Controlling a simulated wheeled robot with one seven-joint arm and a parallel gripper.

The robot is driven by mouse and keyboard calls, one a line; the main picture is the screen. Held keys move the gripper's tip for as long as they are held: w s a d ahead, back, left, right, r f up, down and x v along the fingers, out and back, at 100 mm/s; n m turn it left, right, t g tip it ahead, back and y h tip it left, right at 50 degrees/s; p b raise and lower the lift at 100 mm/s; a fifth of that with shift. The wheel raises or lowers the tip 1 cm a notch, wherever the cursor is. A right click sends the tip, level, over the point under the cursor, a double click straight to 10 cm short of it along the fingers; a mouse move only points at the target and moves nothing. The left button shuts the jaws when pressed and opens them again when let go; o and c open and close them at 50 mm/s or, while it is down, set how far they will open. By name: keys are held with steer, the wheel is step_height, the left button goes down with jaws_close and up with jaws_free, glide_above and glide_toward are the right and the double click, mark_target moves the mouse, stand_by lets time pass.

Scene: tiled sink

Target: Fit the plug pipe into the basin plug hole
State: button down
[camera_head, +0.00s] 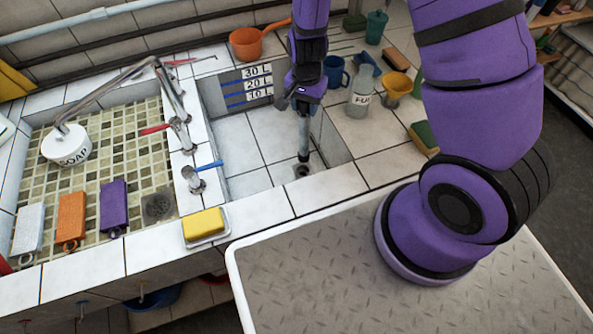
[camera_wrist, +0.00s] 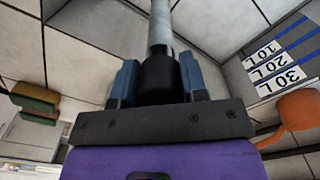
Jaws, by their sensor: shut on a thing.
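My gripper (camera_head: 303,108) is inside the white-tiled basin (camera_head: 243,139) and points down. It is shut on the plug pipe (camera_head: 304,137), a grey upright tube with a dark lower end. In the wrist view the pipe (camera_wrist: 159,28) runs away from between the blue-grey fingers (camera_wrist: 158,82), with a black part in the grip. The plug hole (camera_head: 302,170) is a dark round opening in the basin floor near the front. The pipe's lower end appears just above or at the hole's far edge. I cannot tell whether it has entered.
A mosaic sink (camera_head: 100,150) with a tap and soap pot (camera_head: 67,146) lies left. A yellow soap bar (camera_head: 204,223) is on the front ledge. A bottle (camera_head: 360,92), blue mug (camera_head: 336,72) and sponge (camera_head: 424,137) stand right of the basin. An orange pan (camera_head: 252,43) is behind.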

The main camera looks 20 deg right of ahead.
mark_target(304, 130)
steer(key=shift+f, duration=5.1)
steer(key=c, duration=0.7)
jaws_free()
steer(key=shift+f, duration=0.1)
steer(key=shift+o, duration=0.2)
